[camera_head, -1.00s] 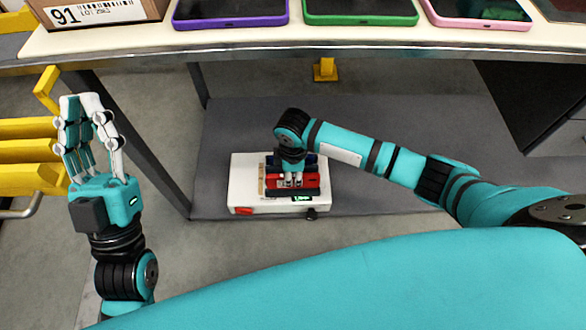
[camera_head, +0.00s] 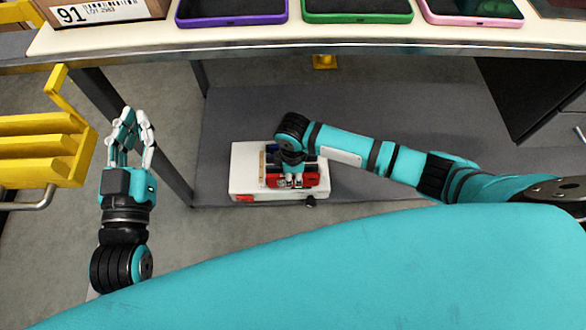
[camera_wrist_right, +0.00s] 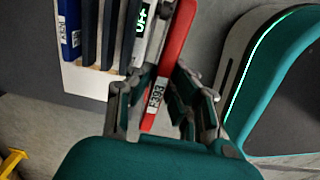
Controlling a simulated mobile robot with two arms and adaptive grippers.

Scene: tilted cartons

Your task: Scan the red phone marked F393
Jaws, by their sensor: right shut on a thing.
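The red phone (camera_wrist_right: 170,62) marked F393 is in the right wrist view, its label facing the camera. My right gripper (camera_wrist_right: 165,92) is shut on it. In the head view the red phone (camera_head: 311,180) and my right gripper (camera_head: 293,178) are over the front of a white box (camera_head: 245,172) on the low grey shelf. I cannot tell whether the phone touches the box. My left gripper (camera_head: 135,118) is open and empty at the left, away from the box.
In the right wrist view, a blue phone (camera_wrist_right: 70,25) and several dark items stand in the box, near a green-lit display (camera_wrist_right: 141,20). The white tabletop (camera_head: 200,40) above holds purple, green and pink devices and a carton (camera_head: 100,12). A yellow rack (camera_head: 45,150) is at left.

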